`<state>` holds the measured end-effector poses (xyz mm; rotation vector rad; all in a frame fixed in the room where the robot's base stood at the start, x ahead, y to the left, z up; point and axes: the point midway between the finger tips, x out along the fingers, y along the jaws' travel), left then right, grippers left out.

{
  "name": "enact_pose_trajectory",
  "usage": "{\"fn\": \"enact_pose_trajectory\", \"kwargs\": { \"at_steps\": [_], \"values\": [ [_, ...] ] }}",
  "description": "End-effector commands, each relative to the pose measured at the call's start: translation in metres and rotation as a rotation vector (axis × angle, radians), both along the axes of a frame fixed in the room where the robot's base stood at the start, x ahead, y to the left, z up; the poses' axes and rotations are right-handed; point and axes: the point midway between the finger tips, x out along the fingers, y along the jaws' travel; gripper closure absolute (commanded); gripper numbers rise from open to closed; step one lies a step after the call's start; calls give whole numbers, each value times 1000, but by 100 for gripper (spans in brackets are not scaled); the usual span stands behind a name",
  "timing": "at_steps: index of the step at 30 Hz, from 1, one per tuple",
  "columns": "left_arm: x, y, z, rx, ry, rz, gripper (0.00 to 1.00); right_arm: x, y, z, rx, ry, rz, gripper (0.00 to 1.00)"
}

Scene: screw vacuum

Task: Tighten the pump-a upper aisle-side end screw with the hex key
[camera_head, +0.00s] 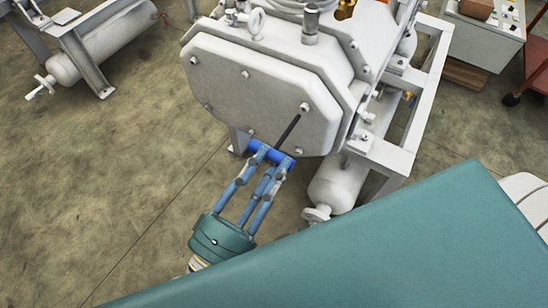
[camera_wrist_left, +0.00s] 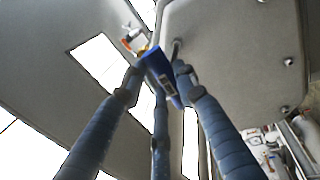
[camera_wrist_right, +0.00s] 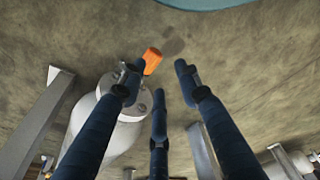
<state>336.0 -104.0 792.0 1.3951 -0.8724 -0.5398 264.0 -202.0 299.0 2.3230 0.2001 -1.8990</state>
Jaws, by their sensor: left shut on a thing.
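The pump's pale grey end plate (camera_head: 235,95) faces me in the head view, with several screws around its edge. My left gripper (camera_head: 272,158) is shut on the blue handle (camera_head: 285,161) of the hex key. The key's dark shaft (camera_head: 289,131) slants up to the screw (camera_head: 305,106) at the plate's upper right. The tip appears to meet that screw; whether it is seated I cannot tell. The left wrist view shows the blue handle (camera_wrist_left: 161,74) between the fingers, the shaft reaching towards the plate (camera_wrist_left: 235,60). My right gripper (camera_wrist_right: 159,80) is open and empty, outside the head view.
A white cylinder (camera_head: 335,188) and the pump's frame (camera_head: 392,158) stand below and right of the plate. A teal surface (camera_head: 400,240) fills the lower right. Another cylinder (camera_head: 105,50) is at upper left. An orange cap (camera_wrist_right: 152,60) shows near the right gripper's fingers. Floor at left is clear.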

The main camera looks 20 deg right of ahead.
Motion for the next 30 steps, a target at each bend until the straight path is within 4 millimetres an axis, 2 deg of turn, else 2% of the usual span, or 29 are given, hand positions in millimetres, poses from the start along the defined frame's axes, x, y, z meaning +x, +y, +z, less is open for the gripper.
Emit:
{"fn": "enact_pose_trajectory", "kwargs": {
  "at_steps": [13,30],
  "values": [
    [-16,20,0,0,0,-1,100,9,1,14,2,-11,-4,67],
    [-17,22,1,-1,0,0,100,11,0,18,0,-13,-4,67]
  ]
}}
